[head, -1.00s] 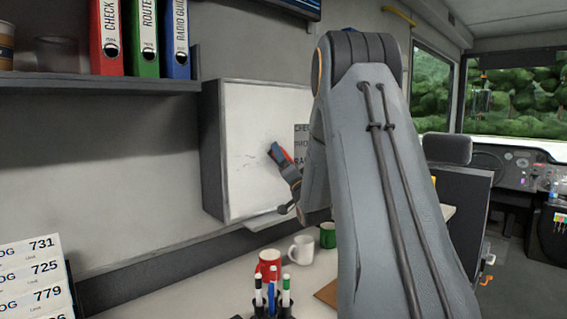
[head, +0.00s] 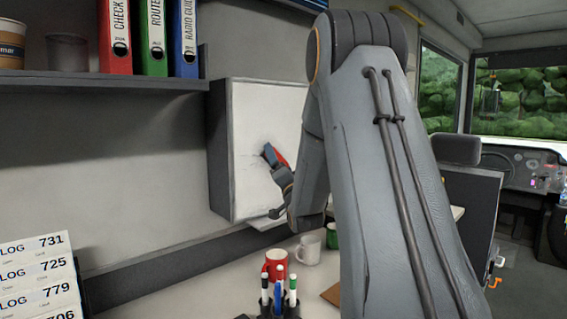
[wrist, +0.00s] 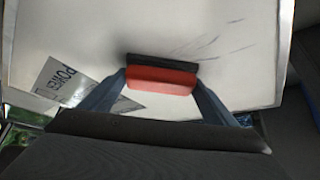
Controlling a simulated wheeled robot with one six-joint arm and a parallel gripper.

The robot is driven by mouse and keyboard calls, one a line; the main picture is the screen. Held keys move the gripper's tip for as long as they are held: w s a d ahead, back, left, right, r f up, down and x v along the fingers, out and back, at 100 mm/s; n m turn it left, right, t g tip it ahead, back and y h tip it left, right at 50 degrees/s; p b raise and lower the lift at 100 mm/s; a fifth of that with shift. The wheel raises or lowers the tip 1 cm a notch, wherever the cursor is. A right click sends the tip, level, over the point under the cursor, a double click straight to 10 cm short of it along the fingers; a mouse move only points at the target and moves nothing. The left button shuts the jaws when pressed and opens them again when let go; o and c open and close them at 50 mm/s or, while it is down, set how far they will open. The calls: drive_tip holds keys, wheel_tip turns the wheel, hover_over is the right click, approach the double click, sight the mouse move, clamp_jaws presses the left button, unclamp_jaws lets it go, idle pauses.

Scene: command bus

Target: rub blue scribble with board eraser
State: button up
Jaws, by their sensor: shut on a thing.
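The whiteboard (head: 258,110) is fixed to the wall, and in the wrist view its white face (wrist: 90,20) fills the background. My gripper (wrist: 162,84) is shut on the board eraser (wrist: 160,86), which has a red body and a dark pad. The pad faces the board and looks to be against it; exact contact is hard to tell. Thin grey-dark scribble strokes (wrist: 232,47) show just right of the eraser in the wrist view; no clear blue is visible. In the head view my gripper (head: 270,157) is at the board's middle, with a little red of the eraser showing.
A printed sheet (wrist: 62,80) is on the board, left of the eraser in the wrist view. Below the board are a red mug (head: 277,267), a white mug (head: 308,249) and a marker holder (head: 276,303). A shelf (head: 100,82) with binders is at upper left.

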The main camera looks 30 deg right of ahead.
drive_tip(key=shift+s+a+b, duration=0.3)
drive_tip(key=shift+s+a, duration=0.05)
drive_tip(key=shift+a, duration=1.6)
drive_tip(key=shift+s+a+b, duration=0.35)
drive_tip(key=shift+s+a, duration=0.05)
drive_tip(key=shift+a, duration=1.6)
drive_tip(key=shift+s+a+b, duration=0.3)
drive_tip(key=shift+s+a, duration=0.05)
drive_tip(key=shift+a, duration=1.7)
drive_tip(key=shift+s+r, duration=0.1)
drive_tip(key=shift+r, duration=0.45)
drive_tip(key=shift+w+d+b, duration=0.15)
drive_tip(key=shift+d, duration=0.75)
drive_tip(key=shift+w+d+b, duration=0.15)
drive_tip(key=shift+d, duration=0.75)
drive_tip(key=shift+w+d+b, duration=0.35)
drive_tip(key=shift+w+d, duration=0.05)
drive_tip(key=shift+d, duration=1.4)
drive_tip(key=shift+w+d+b, duration=0.35)
drive_tip(key=shift+w+d, duration=0.05)
drive_tip(key=shift+d, duration=1.4)
drive_tip(key=shift+w+d+b, duration=0.35)
drive_tip(key=shift+w+d, duration=0.05)
drive_tip(key=shift+d, duration=1.4)
